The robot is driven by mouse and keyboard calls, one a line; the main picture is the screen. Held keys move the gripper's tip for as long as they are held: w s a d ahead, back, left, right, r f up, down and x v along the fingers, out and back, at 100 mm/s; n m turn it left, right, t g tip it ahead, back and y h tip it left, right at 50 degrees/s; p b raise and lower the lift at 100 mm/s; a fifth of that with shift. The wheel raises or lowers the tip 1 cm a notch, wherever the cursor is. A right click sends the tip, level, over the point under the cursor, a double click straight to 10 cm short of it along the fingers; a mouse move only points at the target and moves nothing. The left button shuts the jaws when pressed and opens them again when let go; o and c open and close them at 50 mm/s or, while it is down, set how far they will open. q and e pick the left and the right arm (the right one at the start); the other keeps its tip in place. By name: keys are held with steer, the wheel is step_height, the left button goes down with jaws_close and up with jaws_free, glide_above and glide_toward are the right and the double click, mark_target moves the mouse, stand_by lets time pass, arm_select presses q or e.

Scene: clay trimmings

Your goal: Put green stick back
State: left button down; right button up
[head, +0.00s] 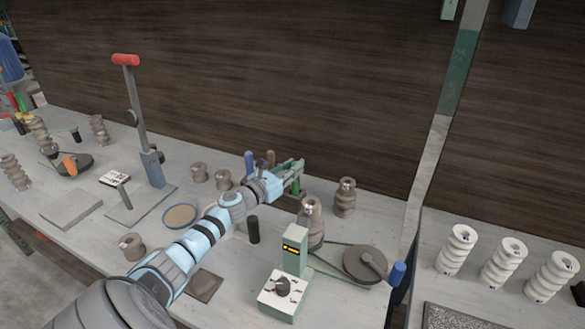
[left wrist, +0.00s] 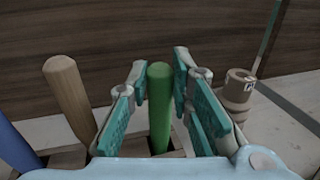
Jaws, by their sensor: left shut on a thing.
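The green stick (left wrist: 160,105) stands upright between the teal-padded fingers of my left gripper (left wrist: 165,100) in the left wrist view. In the head view this gripper (head: 290,175) is at the middle of the bench, shut on the stick. The stick's lower end meets a brownish holder block (left wrist: 178,153); how deep it sits cannot be told. A wooden stick (left wrist: 68,95) and a blue stick (left wrist: 15,148) stand to its left in the left wrist view. The blue stick also shows in the head view (head: 249,161). My right gripper is not in view.
Brown clay pieces (head: 345,197) stand right of the gripper. A green machine (head: 292,255) with a crank wheel (head: 366,263) is nearer on the bench. A red-handled lever press (head: 140,110) and a shallow bowl (head: 180,216) are left. White spools (head: 503,262) stand far right.

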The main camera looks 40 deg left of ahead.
arm_select(q)
steer(key=shift+f+b, duration=0.35)
steer(key=shift+f, duration=0.05)
steer(key=c, duration=1.4)
jaws_free()
steer(key=shift+o, duration=0.2)
